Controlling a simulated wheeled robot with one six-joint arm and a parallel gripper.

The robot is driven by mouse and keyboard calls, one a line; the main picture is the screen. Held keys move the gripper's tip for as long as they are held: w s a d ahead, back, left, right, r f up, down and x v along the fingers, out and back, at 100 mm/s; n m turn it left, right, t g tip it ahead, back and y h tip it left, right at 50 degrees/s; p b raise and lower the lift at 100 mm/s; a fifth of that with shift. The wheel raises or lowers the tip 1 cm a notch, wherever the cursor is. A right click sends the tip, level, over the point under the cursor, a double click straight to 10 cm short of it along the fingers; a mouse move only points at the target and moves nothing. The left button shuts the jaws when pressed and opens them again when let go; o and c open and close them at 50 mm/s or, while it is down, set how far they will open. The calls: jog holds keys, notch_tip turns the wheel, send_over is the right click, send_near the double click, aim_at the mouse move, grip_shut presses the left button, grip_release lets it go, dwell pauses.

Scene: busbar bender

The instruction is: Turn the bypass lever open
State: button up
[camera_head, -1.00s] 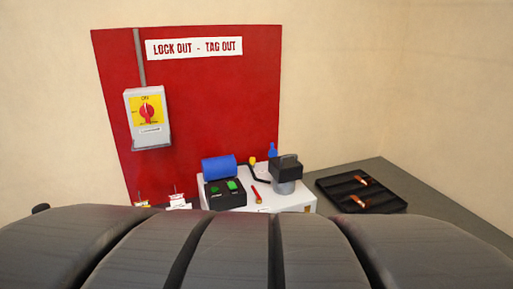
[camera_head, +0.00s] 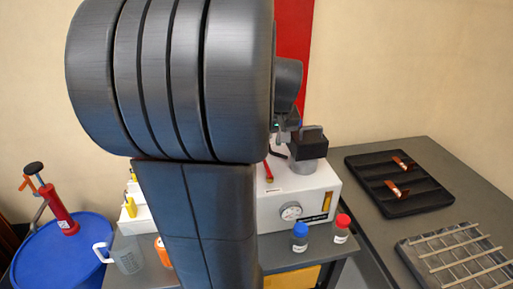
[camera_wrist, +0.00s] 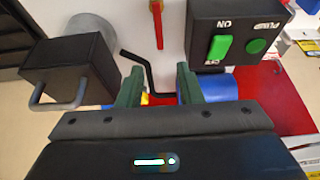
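A red lever (camera_head: 268,171) lies on top of the white bender unit (camera_head: 328,190), in the middle of the head view. It also shows in the wrist view (camera_wrist: 157,22), near the top edge; no label there reads as bypass. My gripper's green fingers (camera_wrist: 158,78) are apart and nothing is clamped between them. Bits of yellow and blue show past the fingers, partly hidden by them. The red lever is apart from the fingers. In the head view my arm covers much of the unit, and the gripper is mostly hidden.
A black head block with a metal loop (camera_wrist: 72,75) and a bent black rod (camera_wrist: 138,68) are close to the fingers. The black switch box (camera_wrist: 235,38) and blue cylinder (camera_wrist: 222,84) stand opposite. Blue-capped (camera_head: 300,237) and red-capped (camera_head: 341,228) jars stand before the unit.

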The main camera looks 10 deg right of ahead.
jog(key=x, duration=1)
grip_shut()
